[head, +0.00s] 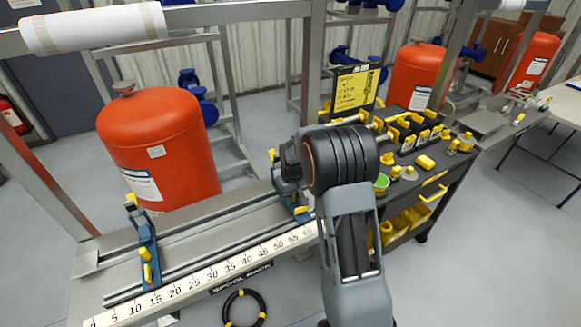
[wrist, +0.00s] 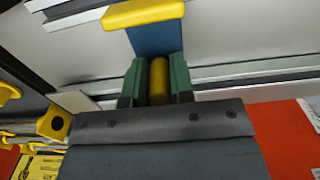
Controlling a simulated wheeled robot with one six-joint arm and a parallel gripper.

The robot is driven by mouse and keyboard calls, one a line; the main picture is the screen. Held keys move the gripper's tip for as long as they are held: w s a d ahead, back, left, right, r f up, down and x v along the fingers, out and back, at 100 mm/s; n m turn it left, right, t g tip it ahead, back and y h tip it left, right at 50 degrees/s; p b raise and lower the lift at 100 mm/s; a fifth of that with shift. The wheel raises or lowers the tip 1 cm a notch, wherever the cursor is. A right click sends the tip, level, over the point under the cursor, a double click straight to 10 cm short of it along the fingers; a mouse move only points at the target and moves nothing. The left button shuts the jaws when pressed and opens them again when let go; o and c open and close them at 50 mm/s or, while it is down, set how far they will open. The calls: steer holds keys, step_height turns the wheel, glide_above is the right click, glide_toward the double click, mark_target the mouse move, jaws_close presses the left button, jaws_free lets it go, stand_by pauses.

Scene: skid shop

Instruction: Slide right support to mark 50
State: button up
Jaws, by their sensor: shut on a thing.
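The right support (head: 303,212) is a blue bracket with yellow parts on the rack's rails, partly hidden behind my arm in the head view. Its front end is near the 55 to 60 end of the white scale (head: 225,272); its exact reading cannot be told. In the wrist view, my gripper (wrist: 158,82) has its green-padded fingers shut around a yellow knob (wrist: 168,80) on the blue support (wrist: 155,38). The printed 50 mark (head: 279,245) is visible to the left of the support's front end.
The left support (head: 148,245) stands near mark 15, with clear rail between the supports. An orange tank (head: 160,150) stands behind the rack. A tool cart (head: 425,165) with yellow items is at the right.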

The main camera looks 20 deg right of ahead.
steer(key=shift+s+a, duration=0.2)
steer(key=shift+a, duration=1.7)
steer(key=shift+s+a, duration=0.15)
steer(key=shift+a, duration=1.5)
steer(key=shift+s+a, duration=0.2)
steer(key=shift+a, duration=1.95)
steer(key=o, duration=0.7)
steer(key=shift+o, duration=0.8)
steer(key=shift+s, duration=0.1)
